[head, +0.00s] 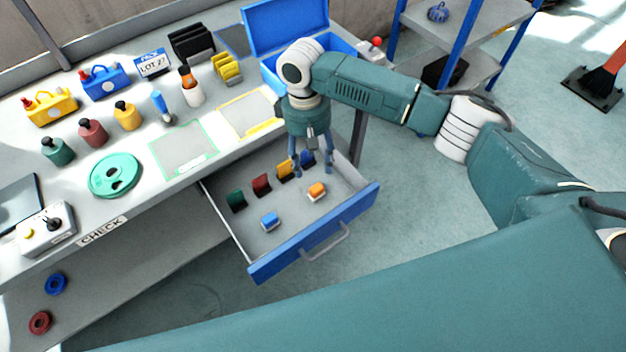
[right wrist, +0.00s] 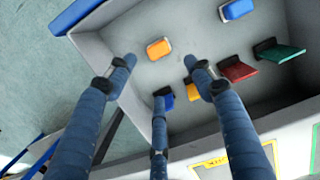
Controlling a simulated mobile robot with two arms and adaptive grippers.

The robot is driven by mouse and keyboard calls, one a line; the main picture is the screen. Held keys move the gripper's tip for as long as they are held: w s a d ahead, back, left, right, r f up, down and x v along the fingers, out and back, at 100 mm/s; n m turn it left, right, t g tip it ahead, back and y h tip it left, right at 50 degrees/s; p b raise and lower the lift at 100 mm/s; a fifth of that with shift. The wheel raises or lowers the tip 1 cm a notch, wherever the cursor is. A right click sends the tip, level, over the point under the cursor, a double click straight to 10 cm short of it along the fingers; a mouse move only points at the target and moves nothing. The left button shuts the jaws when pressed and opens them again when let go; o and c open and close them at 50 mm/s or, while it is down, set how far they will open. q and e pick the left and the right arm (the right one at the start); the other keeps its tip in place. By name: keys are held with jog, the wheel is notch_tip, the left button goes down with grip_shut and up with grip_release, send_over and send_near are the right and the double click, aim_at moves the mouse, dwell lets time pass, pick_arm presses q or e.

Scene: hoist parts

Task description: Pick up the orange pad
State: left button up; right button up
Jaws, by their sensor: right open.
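The orange pad (head: 317,189) lies flat on the floor of the open blue-fronted drawer (head: 318,236), toward its right side. It also shows in the right wrist view (right wrist: 158,48), alone on the grey floor, just beyond my fingertips. My right gripper (head: 312,172) points down over the drawer, its fingers spread and empty. In the right wrist view its fingertips (right wrist: 160,72) stand apart, and nothing is between them and the pad. I cannot tell the exact height above the pad. My left gripper is not in view.
A blue pad (head: 269,219) lies flat in the drawer. Green (head: 236,199), red (head: 262,184), yellow (head: 285,168) and blue (head: 307,158) pieces stand along its back. The worktop (head: 150,190) above holds bottles, padlock-like parts and an open blue case (head: 287,27).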

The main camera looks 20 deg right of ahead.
send_over(316, 187)
jog(key=f, duration=0.4)
jog(key=shift+w+a, duration=0.1)
jog(key=shift+w, duration=0.2)
jog(key=shift+f, duration=0.4)
jog(key=f, duration=0.3)
jog(key=f+p, duration=0.1)
jog(key=shift+s+f, duration=0.3)
jog(key=c, duration=0.3)
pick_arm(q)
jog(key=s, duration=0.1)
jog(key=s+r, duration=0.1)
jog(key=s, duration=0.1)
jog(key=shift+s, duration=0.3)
pick_arm(e)
jog(key=c, duration=1)
